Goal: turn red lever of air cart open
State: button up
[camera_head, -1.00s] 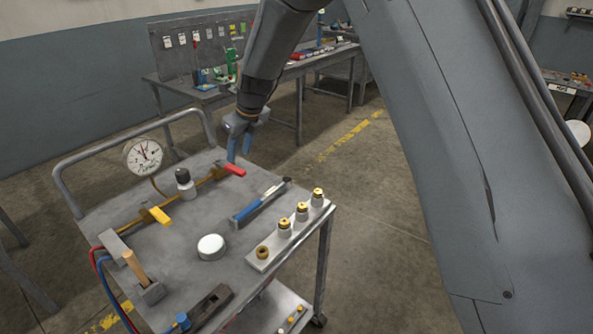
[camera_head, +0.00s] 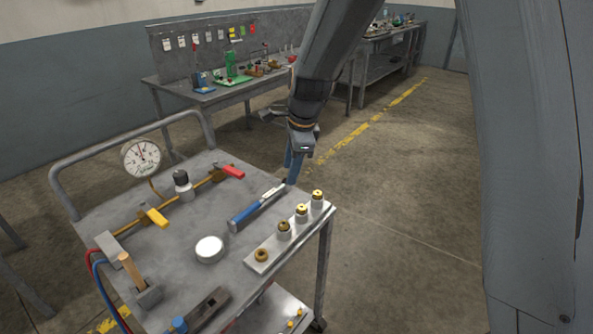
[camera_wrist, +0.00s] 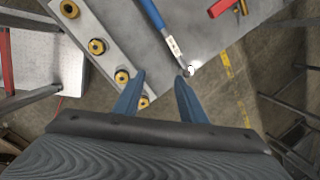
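The air cart (camera_head: 165,250) is a grey metal trolley with a brass pipe along its top. The red lever (camera_head: 233,171) sits at the right end of that pipe, lying roughly along the pipe line; it also shows at the top of the wrist view (camera_wrist: 222,8). A yellow lever (camera_head: 157,216) sits further left on the same pipe. My gripper (camera_head: 293,165) is beyond the cart's right edge, to the right of the red lever and apart from it. In the wrist view its blue fingers (camera_wrist: 160,80) are spread with nothing between them.
A blue-handled tool (camera_head: 257,208) lies on the cart below my gripper, beside a bar with brass fittings (camera_head: 290,232). A pressure gauge (camera_head: 141,158) stands at the back, a hammer (camera_head: 139,280) at front left. A workbench (camera_head: 235,90) stands behind. Floor right of the cart is clear.

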jog(key=shift+s+d+n, duration=0.5)
jog(key=shift+s+d, duration=0.1)
jog(key=shift+d, duration=0.1)
